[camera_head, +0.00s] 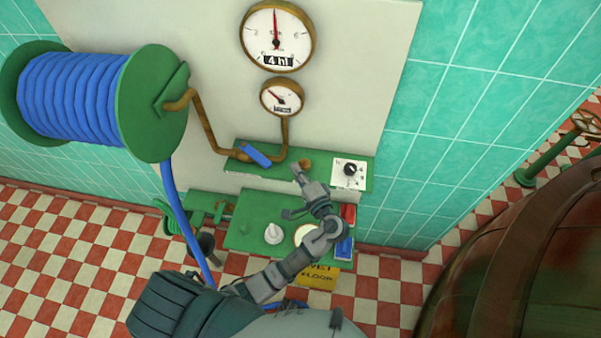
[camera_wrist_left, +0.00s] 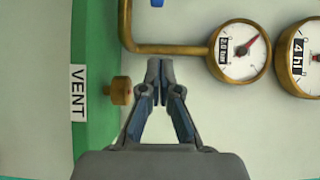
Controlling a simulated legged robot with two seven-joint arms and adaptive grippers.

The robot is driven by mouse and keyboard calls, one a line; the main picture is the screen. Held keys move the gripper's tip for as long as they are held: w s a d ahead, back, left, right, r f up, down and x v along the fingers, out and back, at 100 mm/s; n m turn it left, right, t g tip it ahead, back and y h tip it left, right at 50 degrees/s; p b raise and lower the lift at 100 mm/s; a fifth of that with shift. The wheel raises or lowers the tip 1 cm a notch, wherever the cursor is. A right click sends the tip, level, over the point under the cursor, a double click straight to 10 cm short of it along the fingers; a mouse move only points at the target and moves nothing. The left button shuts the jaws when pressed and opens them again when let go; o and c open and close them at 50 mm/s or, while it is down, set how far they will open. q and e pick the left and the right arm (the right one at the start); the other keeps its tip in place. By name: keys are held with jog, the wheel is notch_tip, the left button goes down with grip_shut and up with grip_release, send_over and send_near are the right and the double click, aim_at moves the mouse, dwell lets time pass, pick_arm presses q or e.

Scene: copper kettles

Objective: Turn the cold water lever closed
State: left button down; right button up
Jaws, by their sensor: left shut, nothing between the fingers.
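The blue lever (camera_head: 256,155), which I take as the cold water lever, sits on the brass pipe along the green shelf panel. It is tilted down to the right. A sliver of blue, likely the same lever (camera_wrist_left: 157,3), shows at the top edge of the left wrist view. My left gripper (camera_head: 298,170) is right of the lever and apart from it, close to a brass knob (camera_head: 305,162). In the left wrist view my left gripper (camera_wrist_left: 160,70) has its fingertips together and empty, beside the knob (camera_wrist_left: 121,90). My right gripper does not show.
Two round gauges (camera_head: 277,36) (camera_head: 282,97) hang on the pale wall board. A VENT label (camera_wrist_left: 78,92) is on the green panel. A white dial plate (camera_head: 349,172) is right of the knob. A blue hose reel (camera_head: 75,96) stands left, its hose hanging down.

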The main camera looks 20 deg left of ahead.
aim_at(255, 155)
pick_arm(q)
jog(key=p+x, duration=0.1)
jog(key=x, duration=0.6)
jog(key=shift+w+r, duration=0.1)
jog(key=shift+r, duration=0.05)
jog(key=s, duration=0.1)
jog(key=s+p, duration=0.1)
jog(key=s, duration=0.1)
jog(key=shift+s+a, duration=0.25)
jog(key=shift+a, duration=0.1)
jog(key=shift+s+a, duration=0.25)
jog(key=shift+s, duration=0.05)
jog(key=shift+w, duration=0.1)
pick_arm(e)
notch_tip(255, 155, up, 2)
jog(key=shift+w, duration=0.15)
pick_arm(q)
jog(key=shift+t, duration=0.3)
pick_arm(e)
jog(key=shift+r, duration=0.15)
